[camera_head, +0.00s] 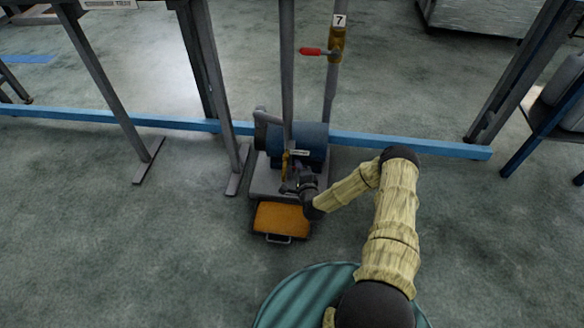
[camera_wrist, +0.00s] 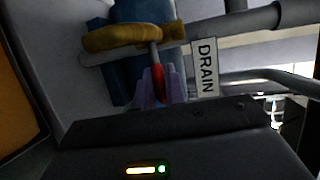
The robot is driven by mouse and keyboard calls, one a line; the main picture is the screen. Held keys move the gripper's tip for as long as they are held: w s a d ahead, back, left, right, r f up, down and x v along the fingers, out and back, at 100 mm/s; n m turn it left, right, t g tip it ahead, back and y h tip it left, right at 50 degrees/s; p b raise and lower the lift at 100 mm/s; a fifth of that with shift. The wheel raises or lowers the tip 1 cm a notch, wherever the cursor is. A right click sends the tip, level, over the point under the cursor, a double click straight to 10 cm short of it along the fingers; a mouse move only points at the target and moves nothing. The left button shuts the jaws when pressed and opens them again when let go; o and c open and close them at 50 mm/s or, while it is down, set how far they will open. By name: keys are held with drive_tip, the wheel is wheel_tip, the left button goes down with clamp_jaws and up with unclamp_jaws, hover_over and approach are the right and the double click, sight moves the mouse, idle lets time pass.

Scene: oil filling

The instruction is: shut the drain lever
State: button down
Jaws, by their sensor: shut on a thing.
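The drain lever (camera_wrist: 158,82) has a red grip and shows in the wrist view, joined to the brass drain valve (camera_wrist: 130,38). A white DRAIN label (camera_wrist: 204,68) hangs beside it. My gripper (camera_wrist: 160,90) is shut on the red grip, with its purple-grey fingers on both sides of it. The fingers hide part of the lever. In the head view my gripper (camera_head: 288,187) is at the brass drain valve (camera_head: 285,164), low on the pipe in front of the blue pump. The lever itself is too small to make out there.
An orange tray (camera_head: 282,219) with a dark rim lies on the floor just below the valve. The blue pump (camera_head: 312,140) stands behind it. Upright pipes and grey stand legs (camera_head: 221,110) are close by on the left. Another red-handled valve (camera_head: 313,52), marked 7, is higher up.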

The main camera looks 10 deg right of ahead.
drive_tip(key=shift+s+a+f, duration=0.15)
drive_tip(key=c, duration=1.6)
unclamp_jaws()
drive_tip(key=shift+o, duration=0.7)
drive_tip(key=s+r+p, duration=0.1)
drive_tip(key=s+p, duration=0.2)
drive_tip(key=s, duration=0.5)
drive_tip(key=s+r+p, duration=0.2)
drive_tip(key=s+p, duration=0.2)
drive_tip(key=s, duration=0.5)
drive_tip(key=shift+d+r, duration=0.2)
drive_tip(key=shift+r, duration=0.05)
